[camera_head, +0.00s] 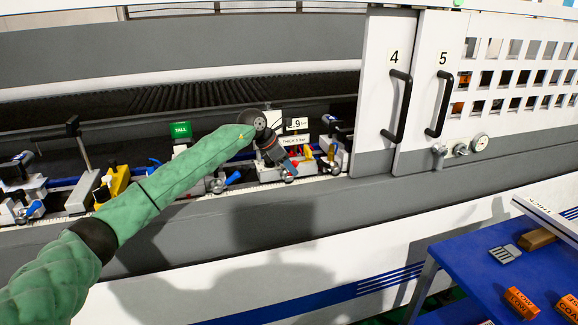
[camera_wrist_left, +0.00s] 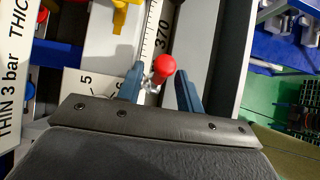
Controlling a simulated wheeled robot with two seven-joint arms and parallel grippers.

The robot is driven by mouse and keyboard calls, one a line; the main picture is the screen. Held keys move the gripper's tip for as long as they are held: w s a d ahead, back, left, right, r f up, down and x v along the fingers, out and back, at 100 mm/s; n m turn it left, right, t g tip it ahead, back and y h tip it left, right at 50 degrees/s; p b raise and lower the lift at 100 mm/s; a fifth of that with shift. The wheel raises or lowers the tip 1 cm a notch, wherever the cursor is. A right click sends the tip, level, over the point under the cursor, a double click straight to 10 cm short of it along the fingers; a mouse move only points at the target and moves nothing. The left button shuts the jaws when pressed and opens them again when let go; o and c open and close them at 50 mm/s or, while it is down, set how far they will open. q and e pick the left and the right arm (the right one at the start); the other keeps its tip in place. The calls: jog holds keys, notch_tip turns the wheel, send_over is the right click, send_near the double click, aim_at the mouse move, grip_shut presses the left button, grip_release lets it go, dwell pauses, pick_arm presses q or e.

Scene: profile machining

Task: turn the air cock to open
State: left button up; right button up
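My left gripper (camera_head: 290,165) reaches over the clamp row on the machine's front rail, by a sign reading THICK 5 bar or similar. In the left wrist view, its two blue fingers (camera_wrist_left: 160,88) are apart. A small red ball knob (camera_wrist_left: 164,66) on a metal stem shows between the fingertips, with no visible grip on it. I cannot tell for sure whether this knob is the air cock's handle. In the head view the knob is not clearly made out behind the gripper. My right gripper is not in view.
A pressure sign (camera_wrist_left: 14,75) and a ruler strip (camera_wrist_left: 152,30) lie close to the left fingers. More clamps with blue levers (camera_head: 28,210) line the rail. White doors 4 and 5 (camera_head: 380,60) stand to the right. A blue table (camera_head: 470,255) with orange blocks (camera_head: 521,303) is at lower right.

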pick_arm(q)
jog(key=shift+r, duration=0.1)
jog(key=b+v, duration=0.2)
jog(key=v, duration=0.5)
jog(key=shift+a+r, duration=0.25)
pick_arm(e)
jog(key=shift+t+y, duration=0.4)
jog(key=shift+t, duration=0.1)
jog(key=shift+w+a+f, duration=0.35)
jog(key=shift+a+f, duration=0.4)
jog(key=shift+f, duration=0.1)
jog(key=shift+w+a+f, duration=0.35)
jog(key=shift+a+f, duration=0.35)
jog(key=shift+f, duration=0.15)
